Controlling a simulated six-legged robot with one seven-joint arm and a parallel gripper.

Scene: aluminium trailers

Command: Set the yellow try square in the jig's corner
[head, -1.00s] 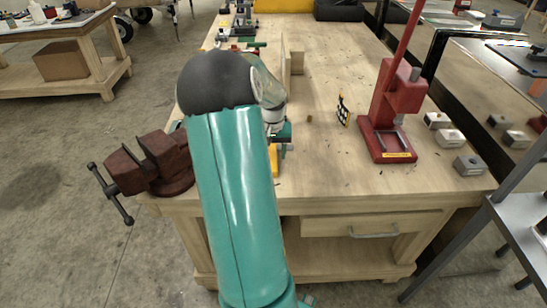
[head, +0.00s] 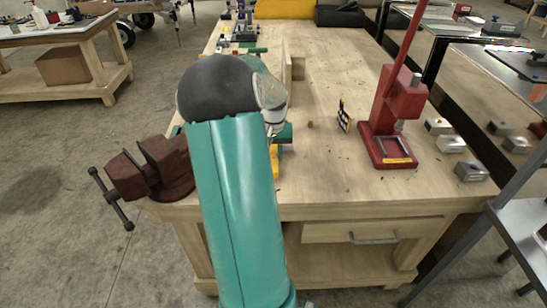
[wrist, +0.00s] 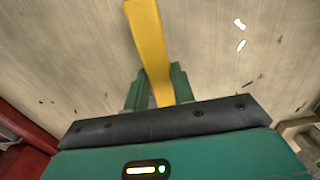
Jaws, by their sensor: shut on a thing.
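The yellow try square shows in the wrist view as a flat yellow bar (wrist: 149,45). It runs up from between the teal fingers of my gripper (wrist: 157,90), which is shut on it. The bar's far end is cut off by the top of the picture, and its other arm is not seen. In the head view a small yellow piece (head: 275,161) shows beside my arm, near the bench's front edge; my arm hides most of the gripper (head: 284,136). Upright wooden boards (head: 298,68) stand on the bench beyond my gripper; I cannot tell whether they form the jig's corner.
A checkered plate (head: 343,117) stands left of the press. A rusty vise (head: 150,170) sits at the left front corner. The bench's middle is largely clear.

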